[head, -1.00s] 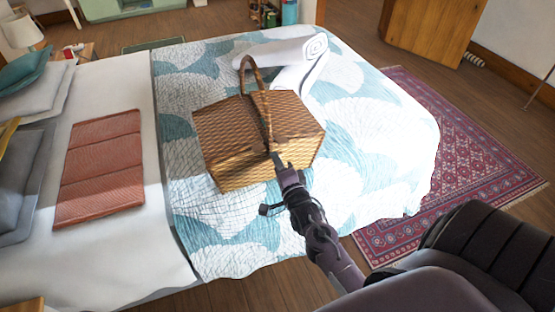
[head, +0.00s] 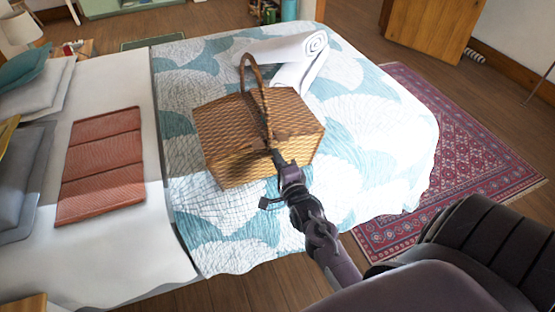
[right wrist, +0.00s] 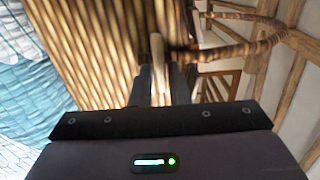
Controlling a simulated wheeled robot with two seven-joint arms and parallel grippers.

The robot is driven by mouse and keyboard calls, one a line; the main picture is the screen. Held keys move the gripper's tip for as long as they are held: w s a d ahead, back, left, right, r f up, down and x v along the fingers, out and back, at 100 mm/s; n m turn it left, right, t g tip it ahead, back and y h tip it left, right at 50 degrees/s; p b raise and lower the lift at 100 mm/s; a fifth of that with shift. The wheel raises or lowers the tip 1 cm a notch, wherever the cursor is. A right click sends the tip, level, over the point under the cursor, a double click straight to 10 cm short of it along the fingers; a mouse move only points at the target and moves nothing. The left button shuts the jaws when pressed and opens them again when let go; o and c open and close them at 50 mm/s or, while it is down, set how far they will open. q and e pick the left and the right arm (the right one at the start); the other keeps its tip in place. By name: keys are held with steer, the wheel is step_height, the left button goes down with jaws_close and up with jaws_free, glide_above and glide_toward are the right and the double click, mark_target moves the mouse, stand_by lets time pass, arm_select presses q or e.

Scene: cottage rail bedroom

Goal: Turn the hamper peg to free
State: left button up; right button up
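The wicker hamper (head: 245,157) stands closed on the quilted bed, its arched handle (head: 250,80) upright. My right gripper (head: 277,156) is at the hamper's front face, near the foot of the handle. In the right wrist view, a pale wooden peg (right wrist: 157,55) stands between the two dark fingers (right wrist: 162,85), which appear closed on it. The woven wall (right wrist: 85,45) is to the left and the brown handle (right wrist: 250,47) curves off to the right. In the head view the gripper hides the peg. My left gripper is not in view.
A rolled white towel (head: 290,57) lies behind the hamper on the patterned quilt (head: 375,120). A folded red blanket (head: 103,165) and pillows lie to the left. A red rug (head: 465,150) is on the floor at right. The quilt around the hamper is mostly clear.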

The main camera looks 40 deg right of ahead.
steer(key=o, duration=0.3)
steer(key=shift+s, duration=0.1)
steer(key=b+v, duration=0.1)
steer(key=v, duration=0.6)
steer(key=shift+s, duration=0.3)
